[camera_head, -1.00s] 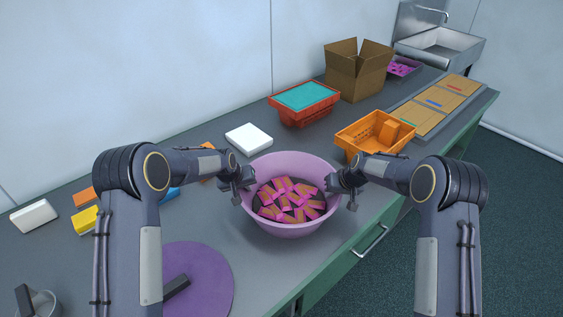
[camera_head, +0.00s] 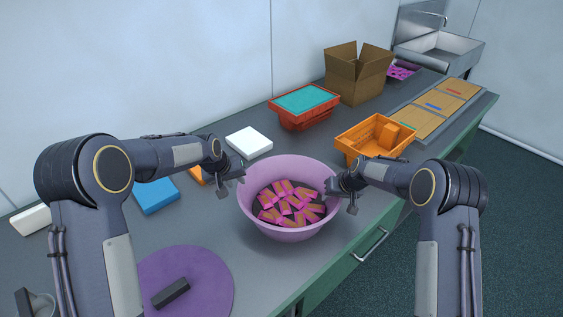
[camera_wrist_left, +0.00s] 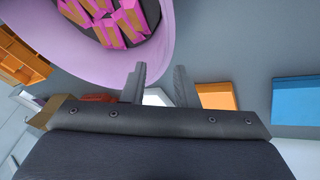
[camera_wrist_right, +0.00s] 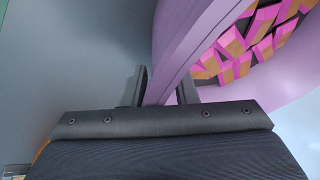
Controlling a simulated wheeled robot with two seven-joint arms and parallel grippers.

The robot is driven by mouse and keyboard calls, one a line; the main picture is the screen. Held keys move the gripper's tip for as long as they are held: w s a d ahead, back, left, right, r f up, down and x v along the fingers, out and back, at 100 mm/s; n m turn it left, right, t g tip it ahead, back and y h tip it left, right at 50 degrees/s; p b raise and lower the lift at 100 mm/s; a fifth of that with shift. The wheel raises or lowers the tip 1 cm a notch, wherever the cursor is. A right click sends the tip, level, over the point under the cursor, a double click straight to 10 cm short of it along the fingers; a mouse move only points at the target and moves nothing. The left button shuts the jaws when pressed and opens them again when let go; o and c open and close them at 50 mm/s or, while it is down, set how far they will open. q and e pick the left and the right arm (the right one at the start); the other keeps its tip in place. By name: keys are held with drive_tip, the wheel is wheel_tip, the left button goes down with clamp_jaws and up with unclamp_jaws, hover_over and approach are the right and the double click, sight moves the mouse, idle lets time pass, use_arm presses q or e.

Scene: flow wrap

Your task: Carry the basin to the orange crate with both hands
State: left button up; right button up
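The light purple basin (camera_head: 288,233) stands upright on the counter, holding several pink-and-brown wrapped packs (camera_head: 289,202). The orange crate (camera_head: 376,152) sits behind it to the right, apart from it, with an orange block inside. My left gripper (camera_head: 231,182) is just outside the basin's left rim. In the left wrist view its fingers (camera_wrist_left: 160,84) are spread and empty, with the basin wall (camera_wrist_left: 85,64) beside them. My right gripper (camera_head: 346,191) is at the right rim. In the right wrist view its fingers (camera_wrist_right: 166,88) stand apart, on either side of the basin wall (camera_wrist_right: 187,48).
A red crate with a teal top (camera_head: 306,101), a cardboard box (camera_head: 357,77) and a white block (camera_head: 249,142) stand behind. A blue block (camera_head: 156,195) and a purple disc (camera_head: 203,285) with a dark bar lie left. The counter's front edge is close on the right.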

drive_tip(key=shift+r, duration=0.1)
use_arm(q)
drive_tip(key=shift+v, duration=1.25)
use_arm(e)
drive_tip(key=v, duration=1.1)
drive_tip(key=shift+s+d+r, duration=0.2)
drive_tip(key=shift+r, duration=0.1)
